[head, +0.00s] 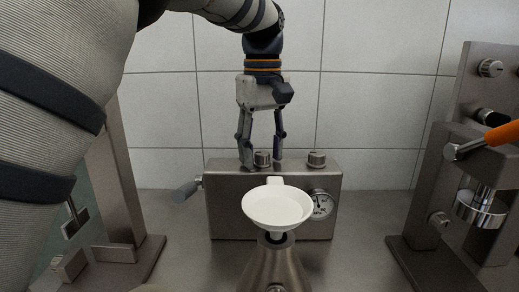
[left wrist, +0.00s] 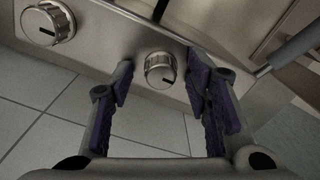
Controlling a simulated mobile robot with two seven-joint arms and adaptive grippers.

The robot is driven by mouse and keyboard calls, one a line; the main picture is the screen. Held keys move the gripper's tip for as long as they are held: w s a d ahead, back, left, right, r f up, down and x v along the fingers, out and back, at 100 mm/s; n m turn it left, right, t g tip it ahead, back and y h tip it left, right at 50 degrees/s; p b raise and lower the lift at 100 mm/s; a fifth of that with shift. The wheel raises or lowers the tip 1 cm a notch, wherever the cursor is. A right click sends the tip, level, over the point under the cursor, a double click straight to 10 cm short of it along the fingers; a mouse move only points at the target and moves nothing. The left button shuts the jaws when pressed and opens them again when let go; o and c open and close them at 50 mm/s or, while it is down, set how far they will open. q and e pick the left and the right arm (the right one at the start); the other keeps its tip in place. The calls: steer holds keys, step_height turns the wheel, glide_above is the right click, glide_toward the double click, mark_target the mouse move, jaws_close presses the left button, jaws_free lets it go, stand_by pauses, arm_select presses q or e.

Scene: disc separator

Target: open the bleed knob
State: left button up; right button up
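A metal box (head: 228,217) stands at the middle back with two round silver knobs on top. My left gripper (head: 261,167) points down over the left knob (head: 262,159). Its fingers are open, one on each side of that knob. In the left wrist view, this knob (left wrist: 160,70) shows between the purple-padded fingers (left wrist: 161,78), with a gap on both sides. The other knob (head: 316,159) is to the right in the head view, and it also shows in the left wrist view (left wrist: 48,23). I see no label telling which is the bleed knob. My right gripper is not in view.
A white dish (head: 278,209) on a metal cone (head: 272,264) stands before the box. A metal machine with an orange handle (head: 502,133) stands at right.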

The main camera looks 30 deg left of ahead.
arm_select(q)
jaws_close()
steer(key=shift+m, duration=0.3)
steer(key=m, duration=0.3)
steer(key=shift+m, duration=0.4)
steer(key=m, duration=0.9)
steer(key=shift+m, duration=2.2)
